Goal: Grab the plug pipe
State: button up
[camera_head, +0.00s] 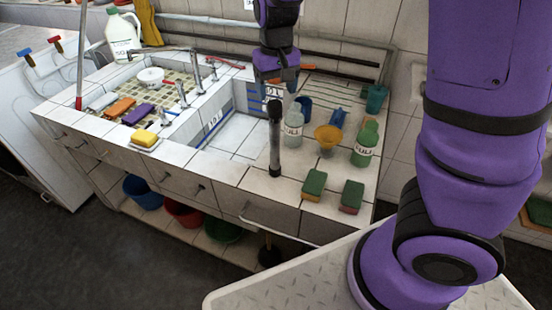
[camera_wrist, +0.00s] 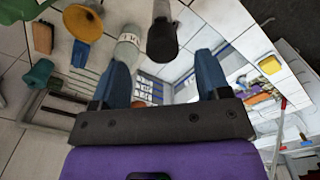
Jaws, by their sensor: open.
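The plug pipe (camera_head: 275,145) appears to be the dark upright tube with a thicker black top, standing on the tiled counter at the right side of the sink basin. In the wrist view the pipe (camera_wrist: 162,38) shows at the top centre, its dark end towards the camera. My gripper (camera_head: 276,88) is above and behind the pipe's top in the head view, pointing down. In the wrist view my gripper (camera_wrist: 163,68) has its two blue fingers spread apart, with nothing held between them. The pipe lies beyond the fingertips there and looks apart from them.
A clear bottle (camera_head: 293,124), orange funnel (camera_head: 328,136), green bottle (camera_head: 365,146) and two sponges (camera_head: 314,183) (camera_head: 352,196) stand right of the pipe. The sink basin (camera_head: 233,136) is left of it.

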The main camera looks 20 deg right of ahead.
aim_at(275, 102)
jog(key=shift+w+f, duration=0.15)
jog(key=shift+f, duration=1.6)
jog(key=shift+w+f, duration=0.15)
jog(key=shift+f, duration=1.6)
jog(key=shift+c, duration=0.3)
jog(key=shift+a, duration=0.1)
grip_shut()
